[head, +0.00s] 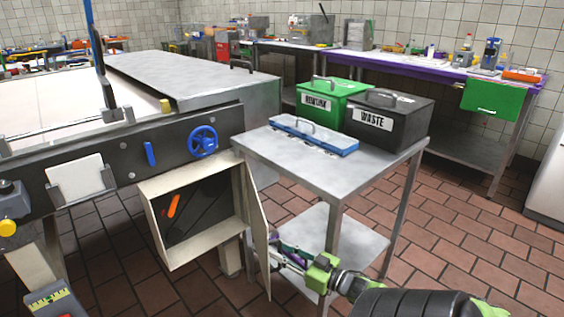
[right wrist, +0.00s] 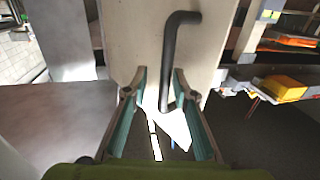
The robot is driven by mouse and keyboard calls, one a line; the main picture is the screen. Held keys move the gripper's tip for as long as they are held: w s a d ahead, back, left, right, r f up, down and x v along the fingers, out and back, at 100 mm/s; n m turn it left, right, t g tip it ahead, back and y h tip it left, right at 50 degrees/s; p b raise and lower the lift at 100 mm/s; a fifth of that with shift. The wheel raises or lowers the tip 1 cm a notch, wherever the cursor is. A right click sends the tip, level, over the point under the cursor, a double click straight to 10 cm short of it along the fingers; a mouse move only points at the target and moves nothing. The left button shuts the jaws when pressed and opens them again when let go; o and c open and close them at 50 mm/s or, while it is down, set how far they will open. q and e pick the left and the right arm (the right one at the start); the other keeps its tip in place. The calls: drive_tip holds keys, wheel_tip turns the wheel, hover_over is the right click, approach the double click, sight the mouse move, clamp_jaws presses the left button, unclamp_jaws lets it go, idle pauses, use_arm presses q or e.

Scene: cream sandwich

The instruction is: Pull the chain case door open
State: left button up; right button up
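The chain case (head: 239,205) is a cream box under the dark machine side, its front uncovered, showing a dark inside with an orange piece (head: 174,206). Its cream door (head: 259,235) stands swung out at the box's right edge, seen nearly edge-on. In the right wrist view the door (right wrist: 140,35) fills the upper middle, with a bent black handle (right wrist: 170,60). My right gripper (head: 280,256) is at the door's outer face. Its fingers (right wrist: 156,82) are apart, with the handle's lower part between them, closer to the right finger; contact is unclear. My left gripper is not in view.
A steel table (head: 255,146) stands right of the door, close to my right arm, carrying a blue case (head: 315,138), a green bin (head: 322,97) and a black waste bin (head: 400,115). A blue handwheel (head: 203,141) sits above the case. Tiled floor (head: 450,245) is clear at right.

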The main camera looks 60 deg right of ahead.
drive_tip(key=s, duration=1.2)
